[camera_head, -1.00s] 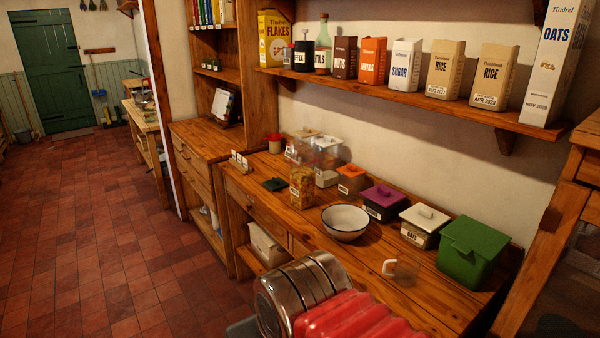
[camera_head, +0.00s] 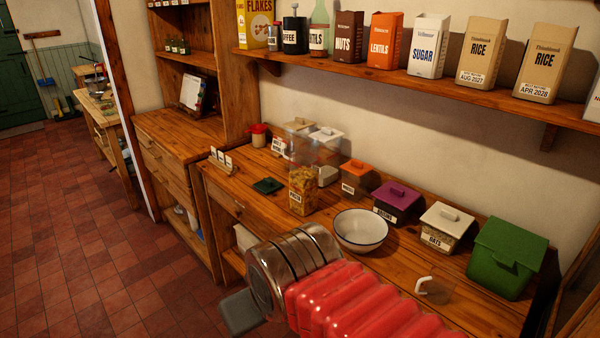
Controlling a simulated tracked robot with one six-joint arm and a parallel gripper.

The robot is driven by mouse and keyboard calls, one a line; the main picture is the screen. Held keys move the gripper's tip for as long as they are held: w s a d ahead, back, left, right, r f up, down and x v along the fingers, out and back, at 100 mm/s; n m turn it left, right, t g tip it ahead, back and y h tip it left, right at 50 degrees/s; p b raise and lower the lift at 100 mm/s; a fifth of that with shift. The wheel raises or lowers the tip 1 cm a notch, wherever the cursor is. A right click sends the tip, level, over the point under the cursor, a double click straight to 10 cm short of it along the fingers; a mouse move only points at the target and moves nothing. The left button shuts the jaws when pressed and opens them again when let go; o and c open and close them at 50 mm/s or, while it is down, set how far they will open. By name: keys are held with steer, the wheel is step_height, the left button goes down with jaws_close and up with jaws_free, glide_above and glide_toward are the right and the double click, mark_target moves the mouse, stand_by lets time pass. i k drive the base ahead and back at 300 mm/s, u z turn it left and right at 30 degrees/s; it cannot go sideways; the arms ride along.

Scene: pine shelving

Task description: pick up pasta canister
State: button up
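The pasta canister (camera_head: 302,188) is a tall clear container, partly filled with yellow pasta, with a small white label low on its front. It stands upright on the wooden counter, left of a white bowl, and no lid shows on it. A flat dark green square (camera_head: 267,185) lies on the counter to its left. My arm, with a metal wrist and red ribbed sleeve, is in the foreground below the canister. A grey part of what looks like my gripper (camera_head: 240,312) shows at the wrist's lower left, apart from the canister. Its fingertips cannot be made out.
The white bowl (camera_head: 360,230) and a clear mug with a white handle (camera_head: 424,286) are close to my arm. Lidded containers line the back, including a purple-lidded one (camera_head: 397,201) and a green bin (camera_head: 506,257). A shelf (camera_head: 420,90) with packets hangs above.

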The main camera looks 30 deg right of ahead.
mark_target(304, 158)
steer(key=z, duration=0.15)
steer(key=i, duration=1.3)
steer(key=z, duration=0.2)
